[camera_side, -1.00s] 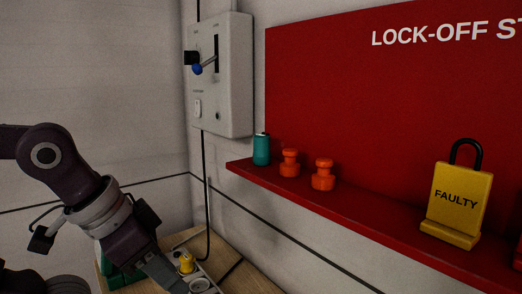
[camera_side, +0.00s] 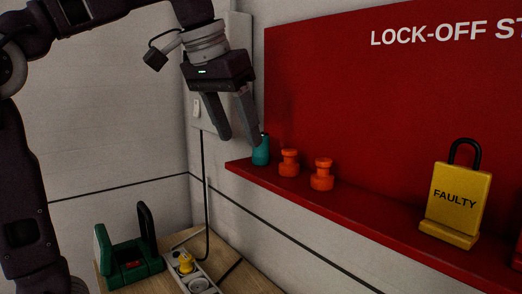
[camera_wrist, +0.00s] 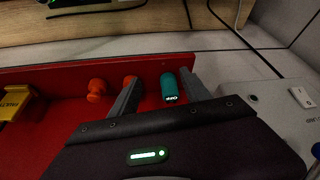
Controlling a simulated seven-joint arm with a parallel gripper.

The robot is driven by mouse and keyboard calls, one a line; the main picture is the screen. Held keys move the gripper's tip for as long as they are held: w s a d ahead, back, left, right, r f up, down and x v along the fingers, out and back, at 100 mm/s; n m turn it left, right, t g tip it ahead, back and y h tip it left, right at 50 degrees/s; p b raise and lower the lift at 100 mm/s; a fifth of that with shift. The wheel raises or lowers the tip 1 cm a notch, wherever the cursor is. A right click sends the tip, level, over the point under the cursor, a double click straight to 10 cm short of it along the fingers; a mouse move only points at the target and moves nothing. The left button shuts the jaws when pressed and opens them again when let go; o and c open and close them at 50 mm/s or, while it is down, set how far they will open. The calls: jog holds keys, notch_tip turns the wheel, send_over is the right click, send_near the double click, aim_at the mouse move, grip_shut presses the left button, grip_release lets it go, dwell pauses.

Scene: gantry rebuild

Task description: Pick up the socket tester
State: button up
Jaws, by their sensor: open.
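No object in view is readably marked as the socket tester. A yellow plug-like piece (camera_side: 186,263) sits on the grey socket strip (camera_side: 207,276) on the bench in the side view; I cannot tell if it is the tester. A teal cylinder (camera_side: 261,151) stands at the left end of the red shelf. My gripper (camera_side: 240,140) is open, pointing down by the cylinder. In the wrist view the teal cylinder (camera_wrist: 170,89) shows between the fingers of my gripper (camera_wrist: 160,80), nearer the right one. I see no grip on it; contact is unclear.
Two orange knobbed pieces (camera_side: 289,164) (camera_side: 322,175) stand right of the cylinder on the red shelf (camera_side: 370,222). A yellow FAULTY padlock-shaped piece (camera_side: 458,205) is farther right. A grey switch box (camera_side: 236,100) is behind my gripper. A green item (camera_side: 130,262) stands on the wooden bench (camera_side: 235,283).

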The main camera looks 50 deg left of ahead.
aim_at(261, 149)
jog(key=w+a+r, duration=0.1)
jog(key=w+r, duration=0.2)
jog(key=w, duration=0.1)
jog(key=shift+n+g, duration=0.3)
jog(key=shift+n, duration=0.1)
jog(key=x, duration=0.7)
jog(key=shift+w+a+r, duration=0.1)
jog(key=shift+w+a, duration=0.15)
jog(key=shift+a, duration=0.15)
grip_shut()
